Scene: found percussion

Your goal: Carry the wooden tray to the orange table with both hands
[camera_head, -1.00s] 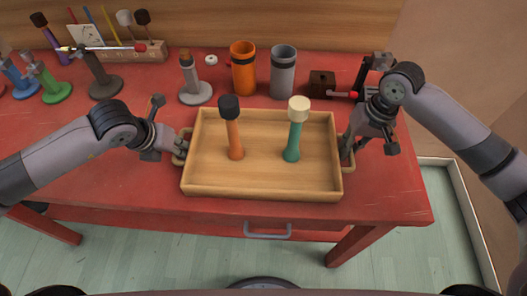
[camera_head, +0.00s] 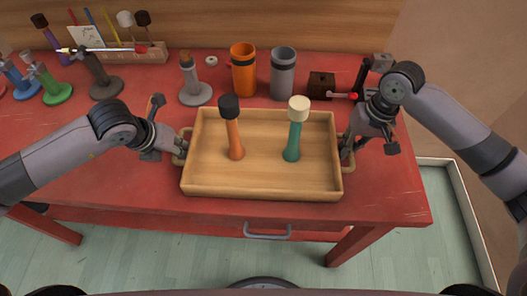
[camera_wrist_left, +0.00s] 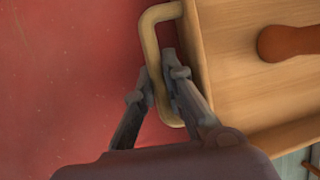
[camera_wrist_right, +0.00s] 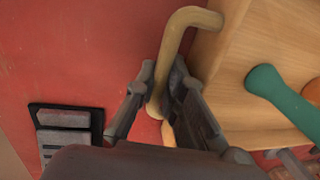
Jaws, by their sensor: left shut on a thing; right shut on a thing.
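The wooden tray (camera_head: 262,188) is at the front of a red table in the head view. An orange shaker-like piece with a dark top (camera_head: 234,142) and a teal one with a cream top (camera_head: 293,142) stand upright in it. My left gripper (camera_head: 181,148) is shut on the tray's left handle, which shows in the left wrist view (camera_wrist_left: 152,50). My right gripper (camera_head: 347,150) is shut on the right handle, which shows in the right wrist view (camera_wrist_right: 176,45). I cannot tell whether the tray touches the table. No orange table is in view.
The red table (camera_head: 120,185) has a drawer handle (camera_head: 267,231) in front. Behind the tray stand an orange cup (camera_head: 243,72), a grey cup (camera_head: 283,75), a grey stand (camera_head: 194,88) and a dark box (camera_head: 321,84). More stands and a mallet rack (camera_head: 135,52) are at the left.

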